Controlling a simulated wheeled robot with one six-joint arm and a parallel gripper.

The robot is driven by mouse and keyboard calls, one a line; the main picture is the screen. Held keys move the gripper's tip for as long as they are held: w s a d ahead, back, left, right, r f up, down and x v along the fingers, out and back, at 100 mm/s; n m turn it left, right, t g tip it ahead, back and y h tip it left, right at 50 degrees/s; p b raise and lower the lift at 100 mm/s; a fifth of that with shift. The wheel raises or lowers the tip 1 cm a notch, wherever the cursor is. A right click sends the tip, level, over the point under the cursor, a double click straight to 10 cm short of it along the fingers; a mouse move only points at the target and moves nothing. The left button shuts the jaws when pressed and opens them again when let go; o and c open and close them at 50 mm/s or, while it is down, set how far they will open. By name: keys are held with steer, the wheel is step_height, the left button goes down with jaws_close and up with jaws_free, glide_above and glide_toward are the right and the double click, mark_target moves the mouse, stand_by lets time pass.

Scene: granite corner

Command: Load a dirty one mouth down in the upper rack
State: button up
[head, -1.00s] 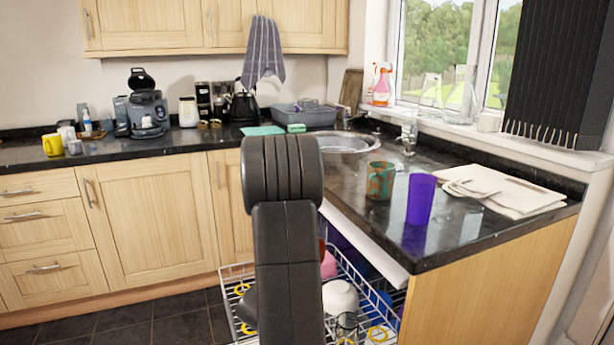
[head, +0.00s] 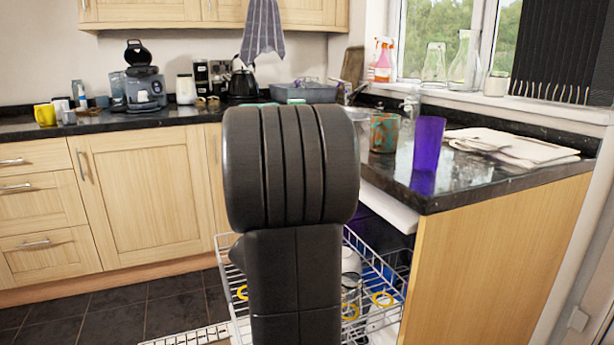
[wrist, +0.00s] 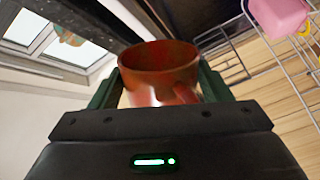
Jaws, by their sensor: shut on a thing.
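My gripper (wrist: 160,92) is shut on a red-orange mug (wrist: 155,80), held between its dark green fingers in the wrist view. A rounded rim shows at the mug's top in that picture; I cannot tell which way its mouth points in the room. In the head view my arm hides the gripper and the mug. The pulled-out wire rack (head: 393,262) stands under the counter, partly behind my arm, with a white item (head: 351,260) and yellow rings in it. A mottled green-brown mug (head: 384,133) and a purple cup (head: 428,145) stand on the counter.
The dark countertop (head: 455,180) and its wooden end panel (head: 490,260) border the rack on the right. Folded cloths (head: 515,148) lie on the counter. A pink item (wrist: 275,14) shows at the rack wires in the wrist view. Dark floor tiles (head: 110,315) at left are clear.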

steer(key=shift+m, duration=0.3)
steer(key=m+b, duration=0.1)
steer(key=b, duration=0.2)
steer(key=shift+f, duration=0.3)
steer(key=shift+r+m+b, duration=0.1)
steer(key=shift+m+b, duration=0.5)
steer(key=shift+b, duration=0.15)
steer(key=shift+r+m, duration=0.25)
steer(key=shift+m, duration=1.35)
steer(key=m, duration=0.6)
steer(key=shift+m, duration=0.3)
steer(key=shift+p, duration=0.3)
